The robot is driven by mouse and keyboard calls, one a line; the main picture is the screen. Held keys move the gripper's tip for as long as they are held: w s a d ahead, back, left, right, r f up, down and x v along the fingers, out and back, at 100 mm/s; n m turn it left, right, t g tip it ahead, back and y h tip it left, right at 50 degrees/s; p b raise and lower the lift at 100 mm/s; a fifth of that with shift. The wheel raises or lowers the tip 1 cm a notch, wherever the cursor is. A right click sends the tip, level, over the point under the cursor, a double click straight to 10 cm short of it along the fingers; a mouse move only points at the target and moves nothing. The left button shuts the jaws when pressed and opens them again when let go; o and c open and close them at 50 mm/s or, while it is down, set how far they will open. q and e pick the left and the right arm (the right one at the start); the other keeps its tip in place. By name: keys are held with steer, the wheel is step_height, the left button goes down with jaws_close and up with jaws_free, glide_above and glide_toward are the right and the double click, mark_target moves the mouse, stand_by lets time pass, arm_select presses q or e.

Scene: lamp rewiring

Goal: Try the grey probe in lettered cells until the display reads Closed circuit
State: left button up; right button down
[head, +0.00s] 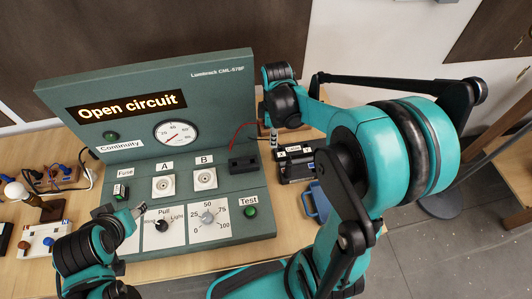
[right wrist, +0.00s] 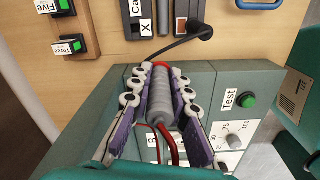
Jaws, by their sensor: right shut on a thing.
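The tester panel (head: 215,88) stands upright at the back of the table; its display (head: 127,105) reads "Open circuit". On its sloping lower deck, cell A (head: 163,186) and cell B (head: 205,178) are white square sockets with nothing in them. My right gripper (head: 273,138) is beyond the panel's right edge, off the cells. In the right wrist view its purple-padded fingers (right wrist: 160,110) are shut on the grey probe (right wrist: 160,92), with a red lead (right wrist: 169,150) trailing from it. My left gripper (head: 138,212) is over the deck's lower left; its fingers are too small to judge.
The deck has a fuse (head: 120,191), a pull switch (head: 162,226), a dial (head: 209,216), a green test button (head: 250,211) and a black block (head: 243,164). A blue-handled item (head: 318,203) and a black box lie right of the panel. Small boards (head: 42,240) crowd the left.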

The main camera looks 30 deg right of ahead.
steer(key=shift+w+d+f+b, duration=0.55)
steer(key=shift+d+f+b, duration=0.4)
steer(key=shift+f, duration=0.85)
steer(key=shift+w+d+f+b, duration=0.65)
steer(key=shift+f+b, duration=0.5)
steer(key=shift+f, duration=0.6)
steer(key=shift+w+d+f+b, duration=0.5)
steer(key=shift+d+f+b, duration=0.5)
steer(key=shift+f, duration=0.8)
steer(key=shift+a+f+b, duration=0.1)
steer(key=shift+f+b, duration=0.4)
steer(key=shift+b, duration=0.05)
steer(key=c, duration=1.3)
jaws_free()
steer(key=shift+c, duration=0.2)
